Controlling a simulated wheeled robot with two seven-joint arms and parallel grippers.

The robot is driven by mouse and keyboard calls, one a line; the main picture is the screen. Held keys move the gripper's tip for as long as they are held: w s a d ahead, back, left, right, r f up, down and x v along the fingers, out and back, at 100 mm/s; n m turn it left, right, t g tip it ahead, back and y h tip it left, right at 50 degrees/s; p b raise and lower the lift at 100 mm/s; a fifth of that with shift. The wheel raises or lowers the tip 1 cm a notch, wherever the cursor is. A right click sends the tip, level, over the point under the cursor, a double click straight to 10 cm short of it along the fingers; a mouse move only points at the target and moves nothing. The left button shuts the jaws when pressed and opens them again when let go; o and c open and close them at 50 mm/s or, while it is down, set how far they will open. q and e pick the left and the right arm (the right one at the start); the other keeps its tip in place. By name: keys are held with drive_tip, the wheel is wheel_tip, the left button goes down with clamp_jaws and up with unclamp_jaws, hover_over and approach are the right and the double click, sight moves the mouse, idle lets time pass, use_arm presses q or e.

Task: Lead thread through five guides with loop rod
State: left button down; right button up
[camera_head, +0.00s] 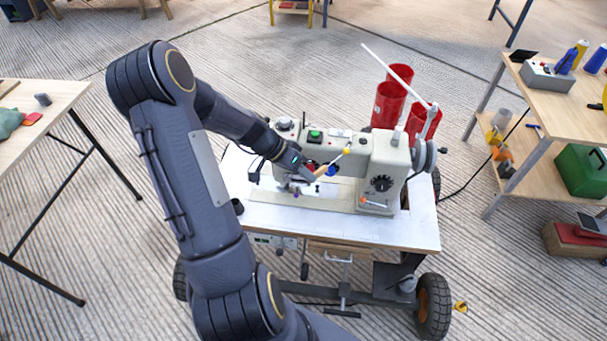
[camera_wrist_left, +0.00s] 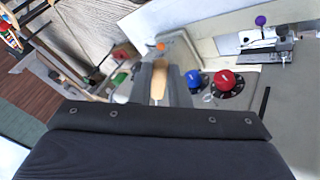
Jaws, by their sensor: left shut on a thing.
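The sewing machine (camera_head: 345,192) stands on a white-topped wheeled table (camera_head: 415,228). My left gripper (camera_head: 318,174) is in front of the machine's upper body, shut on a light wooden handle (camera_head: 329,167), probably that of the loop rod. The handle slants up to the right, near a small yellow ball (camera_head: 346,151). In the left wrist view the handle (camera_wrist_left: 158,82) sits between my fingers, beside a blue knob (camera_wrist_left: 193,79) and a red knob (camera_wrist_left: 224,80). The loop end and the thread cannot be made out. The guides cannot be told apart. My right gripper is out of view.
Red cylinders (camera_head: 389,104) stand behind the machine, by a slanted white rod (camera_head: 385,66) and a handwheel (camera_head: 425,156). A wooden bench (camera_head: 545,95) with tools is at the right, another table (camera_head: 40,98) at the left. The white tabletop's front right is clear.

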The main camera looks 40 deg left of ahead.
use_arm(q)
drive_tip(key=shift+b, duration=0.65)
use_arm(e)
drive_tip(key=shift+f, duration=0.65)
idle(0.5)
use_arm(q)
drive_tip(key=shift+s+a+f+b, duration=0.15)
drive_tip(key=shift+s+b, duration=0.35)
drive_tip(key=shift+s, duration=0.75)
drive_tip(key=shift+s+a+f+b, duration=0.15)
drive_tip(key=shift+s+b, duration=0.35)
drive_tip(key=shift+s, duration=0.75)
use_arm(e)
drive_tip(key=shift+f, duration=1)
